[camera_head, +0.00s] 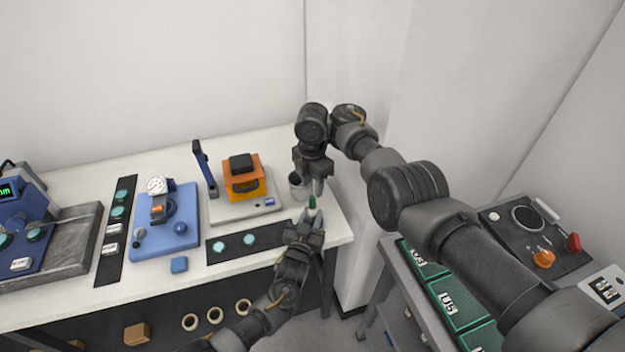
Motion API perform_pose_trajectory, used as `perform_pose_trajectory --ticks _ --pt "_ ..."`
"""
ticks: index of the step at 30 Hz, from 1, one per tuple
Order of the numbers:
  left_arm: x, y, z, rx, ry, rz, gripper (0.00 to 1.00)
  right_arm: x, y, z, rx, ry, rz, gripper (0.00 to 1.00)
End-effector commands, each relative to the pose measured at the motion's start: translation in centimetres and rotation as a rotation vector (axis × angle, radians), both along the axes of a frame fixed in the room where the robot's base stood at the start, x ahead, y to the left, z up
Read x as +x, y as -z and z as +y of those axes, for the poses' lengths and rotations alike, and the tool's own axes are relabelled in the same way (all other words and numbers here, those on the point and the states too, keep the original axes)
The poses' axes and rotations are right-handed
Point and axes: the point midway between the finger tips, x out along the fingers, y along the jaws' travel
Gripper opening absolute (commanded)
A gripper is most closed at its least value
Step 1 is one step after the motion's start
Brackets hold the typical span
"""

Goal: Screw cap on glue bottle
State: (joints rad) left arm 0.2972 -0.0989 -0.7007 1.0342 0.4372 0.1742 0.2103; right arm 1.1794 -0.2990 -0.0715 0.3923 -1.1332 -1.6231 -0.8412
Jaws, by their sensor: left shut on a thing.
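A small bottle with a green upper part (312,203), which looks like the glue bottle, stands upright between the fingers of my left gripper (311,217) at the right end of the white table. My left gripper is shut on it from the front. My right gripper (318,187) points down just above the bottle. Its fingertips are small and dark here, so I cannot tell whether they hold the cap. I cannot make out a separate cap.
An orange device (242,184) on a pale base, a blue plate (178,236) and dark strips with teal discs (249,240) lie further left. A side bench (397,277) with green trays is at right.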

Motion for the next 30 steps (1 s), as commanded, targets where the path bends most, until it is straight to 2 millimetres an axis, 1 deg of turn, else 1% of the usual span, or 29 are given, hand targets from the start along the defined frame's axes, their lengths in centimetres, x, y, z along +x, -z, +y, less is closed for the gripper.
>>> perform_pose_trajectory --ticks 3,9,15,19,26,30 --pt "0.0 0.0 0.0 0.000 0.000 0.000 0.00 -0.1 1.9 -0.1 -0.001 0.001 0.000 0.38" --pt "0.0 0.0 0.0 0.000 0.000 0.000 0.00 -0.1 4.7 -0.1 -0.002 0.001 0.001 0.38" --pt "0.0 0.0 0.0 0.000 0.000 0.000 0.00 -0.1 6.5 -0.1 -0.001 -0.001 -0.001 0.38" --pt "0.0 0.0 0.0 0.000 0.000 0.000 0.00 0.0 6.8 -0.1 -0.002 0.000 -0.001 0.38" --pt "0.0 0.0 0.0 0.000 0.000 0.000 0.00 0.0 6.8 -0.1 -0.001 0.000 -0.002 0.38" --pt "0.0 0.0 0.0 0.000 0.000 0.000 0.00 0.0 6.8 -0.1 -0.001 0.000 -0.002 0.21"
